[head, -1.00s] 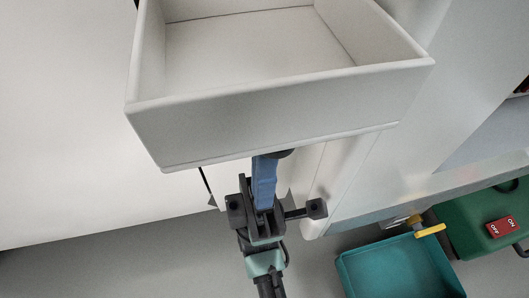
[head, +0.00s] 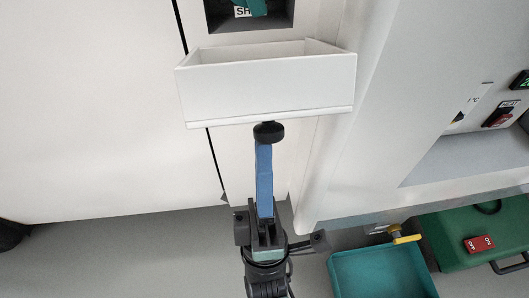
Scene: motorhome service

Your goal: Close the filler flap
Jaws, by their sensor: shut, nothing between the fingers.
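The white box-like piece (head: 265,92) with raised edges stands out from the white wall in the upper middle of the head view; I take it to be the filler flap, but its hinge is not visible. Behind and above it is a dark recess (head: 215,18), with a teal part (head: 256,7) and a partly cut-off label in it.
A panel with a red switch (head: 498,117) is at right. Grey floor (head: 130,255) at lower left is mostly clear.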

